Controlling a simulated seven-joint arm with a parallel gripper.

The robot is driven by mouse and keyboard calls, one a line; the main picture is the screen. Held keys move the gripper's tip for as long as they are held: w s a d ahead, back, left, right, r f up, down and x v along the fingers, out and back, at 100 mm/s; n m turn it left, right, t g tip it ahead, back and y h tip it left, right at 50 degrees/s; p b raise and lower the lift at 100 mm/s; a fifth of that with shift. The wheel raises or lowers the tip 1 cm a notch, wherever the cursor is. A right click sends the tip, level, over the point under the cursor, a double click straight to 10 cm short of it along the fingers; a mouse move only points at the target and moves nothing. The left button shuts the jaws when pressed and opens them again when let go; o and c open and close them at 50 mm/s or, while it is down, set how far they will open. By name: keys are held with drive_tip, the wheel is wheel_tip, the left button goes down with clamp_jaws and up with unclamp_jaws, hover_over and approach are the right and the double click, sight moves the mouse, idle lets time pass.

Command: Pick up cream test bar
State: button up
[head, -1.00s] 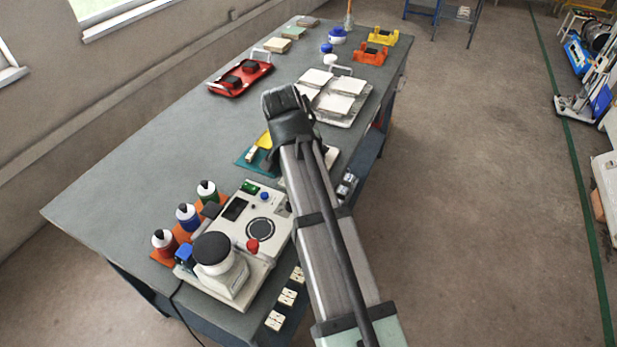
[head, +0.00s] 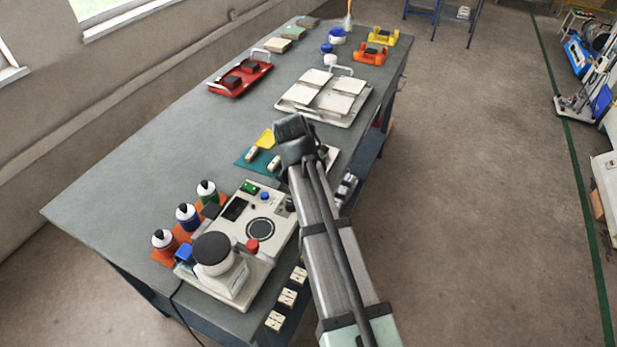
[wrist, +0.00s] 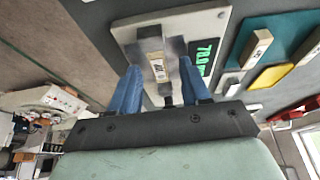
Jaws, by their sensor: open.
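A cream test bar (wrist: 158,70) with a printed label shows in the wrist view, at a grey metal part of a white device (wrist: 128,30) with a green digital display. My gripper (wrist: 158,65) is open, its two blue fingers on either side of the bar in the picture, with gaps at both sides. I cannot tell how far above the bar the fingertips are. In the head view my arm's dark end hides the fingers, this bar and most of the device. Two more cream bars lie on a teal mat (head: 243,155); one of them (wrist: 257,46) shows labelled in the wrist view.
A yellow piece (head: 266,139) lies by the teal mat. A white instrument (head: 238,215) and several bottles stand at the near end. A tray (head: 297,101) with white tiles and a red tray (head: 262,72) lie farther back. The table's left middle is clear.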

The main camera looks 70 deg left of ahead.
drive_tip(key=shift+c, duration=0.5)
clamp_jaws()
